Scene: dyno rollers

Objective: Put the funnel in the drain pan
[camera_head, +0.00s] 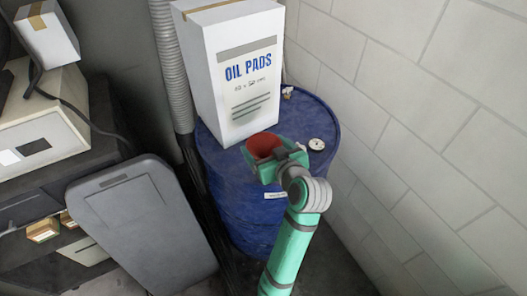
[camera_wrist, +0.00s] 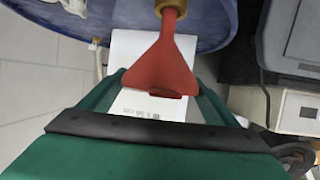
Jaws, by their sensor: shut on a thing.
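The red funnel (camera_head: 263,146) is held in my green gripper (camera_head: 284,164), above the front of the blue drum's top, with its wide mouth facing up. In the wrist view the funnel (camera_wrist: 163,66) sits between the two fingers of my gripper (camera_wrist: 160,80). Its narrow neck points to the top of that picture, where a yellow-brown part (camera_wrist: 171,5) shows. I cannot make out a drain pan for certain in either view.
A blue drum (camera_head: 237,200) carries a white OIL PADS box (camera_head: 235,75) and a small round cap (camera_head: 317,144). A grey, lid-like panel (camera_head: 145,225) stands at left, before dark shelving. A white block wall (camera_head: 430,110) closes the right side. A ribbed hose (camera_head: 172,65) hangs behind.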

